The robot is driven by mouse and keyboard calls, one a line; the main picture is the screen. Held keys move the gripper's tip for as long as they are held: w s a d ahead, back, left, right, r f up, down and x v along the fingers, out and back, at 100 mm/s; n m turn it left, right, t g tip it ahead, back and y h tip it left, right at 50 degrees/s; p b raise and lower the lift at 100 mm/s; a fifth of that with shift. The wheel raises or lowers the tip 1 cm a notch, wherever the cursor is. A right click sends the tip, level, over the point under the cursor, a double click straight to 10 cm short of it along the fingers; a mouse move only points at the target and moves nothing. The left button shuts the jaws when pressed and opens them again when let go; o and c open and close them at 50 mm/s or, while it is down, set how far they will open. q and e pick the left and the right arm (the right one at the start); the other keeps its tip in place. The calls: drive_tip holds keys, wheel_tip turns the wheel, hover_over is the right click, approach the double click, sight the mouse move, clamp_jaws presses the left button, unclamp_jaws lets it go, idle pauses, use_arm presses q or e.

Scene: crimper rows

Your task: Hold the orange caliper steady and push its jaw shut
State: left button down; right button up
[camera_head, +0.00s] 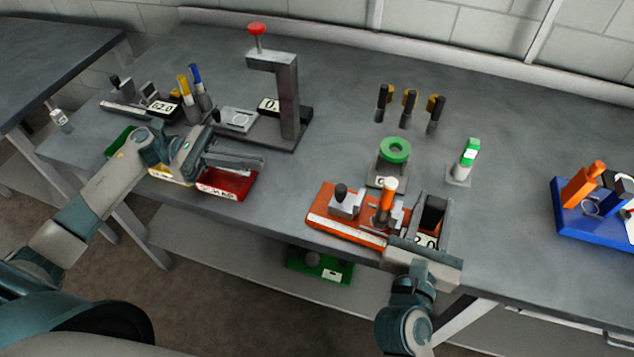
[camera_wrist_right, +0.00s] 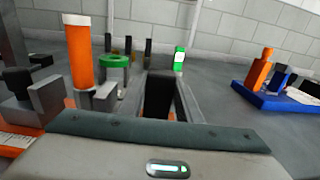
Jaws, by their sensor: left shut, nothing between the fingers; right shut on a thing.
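The orange caliper (camera_head: 322,207) lies near the front edge of the table. A grey block with a black knob (camera_head: 342,200) stands on its left part. An orange post with a white top (camera_head: 387,199) stands right of it, beside more grey blocks. A gap shows between the knobbed block and the post. My right gripper (camera_head: 437,200) is shut on a black post at the caliper's right end; this black post (camera_wrist_right: 160,95) shows between the fingers in the right wrist view. My left gripper (camera_head: 260,163) is shut and empty above a red tray, well left of the caliper.
The red tray (camera_head: 238,187) sits at the front edge under my left gripper. A tall grey stand with a red knob (camera_head: 288,95) rises behind. A green ring (camera_head: 395,150) and a green-topped device (camera_head: 467,155) stand behind the caliper. A blue base (camera_head: 580,225) is far right.

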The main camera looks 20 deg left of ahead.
sight(336, 189)
use_arm(q)
drive_tip(key=shift+s+d+f+m+g, duration=0.5)
drive_tip(key=shift+s+d+g, duration=0.1)
drive_tip(key=shift+s, duration=0.1)
drive_tip(key=shift+d, duration=0.1)
drive_tip(key=d, duration=0.9)
drive_tip(key=w+d, duration=0.1)
drive_tip(key=d, duration=0.3)
drive_tip(key=shift+d+f, duration=0.15)
drive_tip(key=shift+d, duration=0.2)
drive_tip(key=shift+s+d, duration=0.15)
drive_tip(key=shift+d, duration=1.8)
drive_tip(key=shift+a, duration=0.15)
